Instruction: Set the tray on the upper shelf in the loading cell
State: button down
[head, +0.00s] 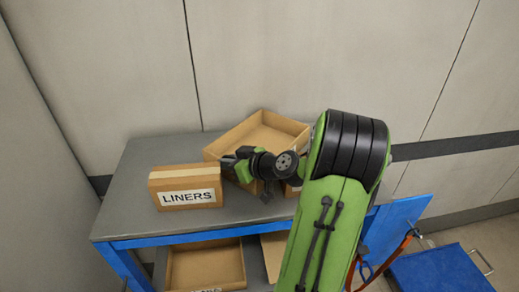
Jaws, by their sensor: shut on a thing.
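An open, shallow cardboard tray (291,123) is at the back of the grey upper shelf (135,205), turned at an angle. My gripper (234,160) is at the tray's near left side and is shut on the tray, though the fingertips are small and partly hidden. My arm covers the tray's near right part. The tray appears to be at the shelf surface, but I cannot tell whether its bottom touches it.
A closed box labelled LINERS (186,187) stands left of the tray. Below, an open box (205,267) and another partly hidden box (273,254) are on the lower shelf. A wall (90,80) stands behind. A blue cart (440,272) is at lower right.

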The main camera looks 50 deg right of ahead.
dwell(0.3)
notch_tip(320, 180, up, 12)
jog(key=r+p, duration=0.1)
jog(key=s+d+f+p, duration=0.1)
jog(key=s+p, duration=0.2)
jog(key=s, duration=1.5)
jog(key=shift+d, duration=0.2)
